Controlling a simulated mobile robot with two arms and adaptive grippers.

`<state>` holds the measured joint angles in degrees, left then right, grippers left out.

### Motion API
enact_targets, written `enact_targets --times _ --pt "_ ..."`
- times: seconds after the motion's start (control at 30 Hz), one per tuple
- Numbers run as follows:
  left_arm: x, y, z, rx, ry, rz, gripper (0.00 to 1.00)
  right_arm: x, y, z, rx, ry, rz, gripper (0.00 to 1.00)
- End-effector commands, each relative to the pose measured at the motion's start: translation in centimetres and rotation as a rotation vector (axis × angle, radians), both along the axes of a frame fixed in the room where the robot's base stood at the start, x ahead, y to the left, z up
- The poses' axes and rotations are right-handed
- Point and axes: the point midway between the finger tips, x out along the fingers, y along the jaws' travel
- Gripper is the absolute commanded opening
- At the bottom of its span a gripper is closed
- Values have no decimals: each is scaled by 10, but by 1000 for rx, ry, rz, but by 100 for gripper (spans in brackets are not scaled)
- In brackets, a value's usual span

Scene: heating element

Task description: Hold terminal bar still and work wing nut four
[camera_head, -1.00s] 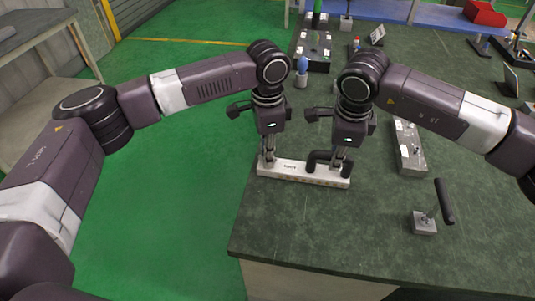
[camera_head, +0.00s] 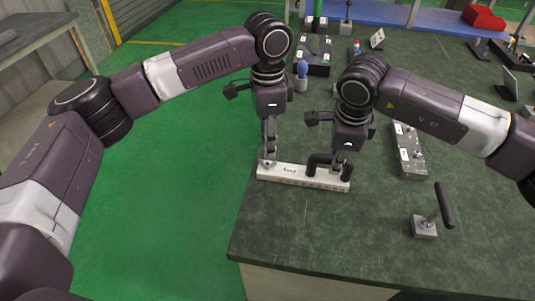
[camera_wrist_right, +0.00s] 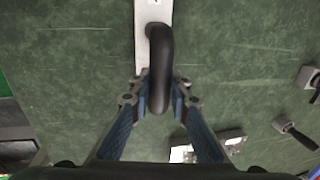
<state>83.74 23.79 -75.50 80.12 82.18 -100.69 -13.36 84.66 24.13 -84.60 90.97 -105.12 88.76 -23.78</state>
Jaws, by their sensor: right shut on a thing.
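The white terminal bar (camera_head: 300,176) lies near the left edge of the green bench, with a black bent handle (camera_head: 325,158) on its right part. My right gripper (camera_head: 341,166) is shut on this handle; in the right wrist view its fingers clasp the black handle (camera_wrist_right: 160,60) from both sides. A small metal wing nut (camera_head: 267,163) shows at the bar's left end. My left gripper (camera_head: 269,151) points down just above that end; I cannot tell whether its fingers touch the nut or how far apart they are.
A grey block with a black lever (camera_head: 425,228) stands at the right front. A dark box (camera_head: 314,58) and a blue-topped piece (camera_head: 302,69) stand further back.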

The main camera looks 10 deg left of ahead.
Motion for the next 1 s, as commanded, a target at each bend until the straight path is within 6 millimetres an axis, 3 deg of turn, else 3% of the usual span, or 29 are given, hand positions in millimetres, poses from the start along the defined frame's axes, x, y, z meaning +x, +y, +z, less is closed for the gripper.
enact_targets --times 0.1,0.3,0.77,0.8,1.0 --pt "1 0 26 -1 -3 1 31 0 0 0 1 -1 0 0" --pt "0 0 53 1 0 0 31 0 0 1 1 -1 0 0" --pt "0 0 60 1 1 0 31 0 0 1 1 -1 0 0" --pt "0 0 60 1 1 0 31 0 0 1 1 -1 0 18" --pt "0 0 60 1 1 0 31 0 0 0 1 -1 0 37"
